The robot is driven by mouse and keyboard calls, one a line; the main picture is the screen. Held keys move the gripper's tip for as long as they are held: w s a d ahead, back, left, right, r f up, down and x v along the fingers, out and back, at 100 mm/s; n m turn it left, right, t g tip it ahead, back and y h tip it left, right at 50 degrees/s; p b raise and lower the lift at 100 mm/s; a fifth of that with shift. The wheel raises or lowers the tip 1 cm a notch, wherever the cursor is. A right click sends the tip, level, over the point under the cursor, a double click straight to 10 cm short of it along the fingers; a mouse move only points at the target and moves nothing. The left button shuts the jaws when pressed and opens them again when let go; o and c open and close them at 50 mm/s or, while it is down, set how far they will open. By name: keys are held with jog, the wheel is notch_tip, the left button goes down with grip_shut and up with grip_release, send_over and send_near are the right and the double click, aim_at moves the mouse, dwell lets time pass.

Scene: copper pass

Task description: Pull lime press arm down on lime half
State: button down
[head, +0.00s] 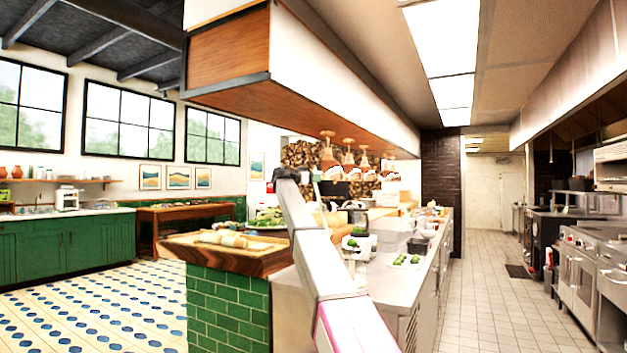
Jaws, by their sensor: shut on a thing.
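A small pale metal device (350,258) stands on the steel counter just right of my arm; it looks like the lime press, but it is too small to be sure. Green pieces (352,243), which look like limes, show at its top. I cannot tell whether one is a lime half in the press or where the press arm stands. My pale arm rises from the bottom middle and covers part of the counter. I cannot make out my gripper; its fingers and whatever they touch do not show.
The steel counter (388,285) runs away to the back, with more green fruit (400,260) right of the device. A wooden board (225,250) with pale rolls tops the green-tiled end at left. Heat lamps (349,160) hang above. The tiled aisle (490,290) at right is clear.

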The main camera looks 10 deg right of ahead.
jog(key=s+d+f+m+y, duration=0.2)
jog(key=s+d+m, duration=0.3)
jog(key=d, duration=0.4)
jog(key=s+d+f+m+y, duration=0.1)
jog(key=s+d+m+y, duration=0.15)
jog(key=s+d, duration=0.55)
jog(key=s+d+f+m+t+y, duration=0.1)
jog(key=s+d+f+m, duration=0.1)
jog(key=f, duration=0.5)
jog(key=s+d+f+m+y, duration=0.2)
jog(key=d+f+m, duration=0.1)
jog(key=f, duration=0.4)
jog(key=s+d+f+m+t+y, duration=0.1)
jog(key=s+d+f+m+y, duration=0.1)
jog(key=d+f, duration=0.2)
jog(key=shift+f+t, duration=0.3)
jog(key=shift+f, duration=1.25)
jog(key=shift+d, duration=0.1)
jog(key=c, duration=0.6)
grip_release()
jog(key=shift+c, duration=0.2)
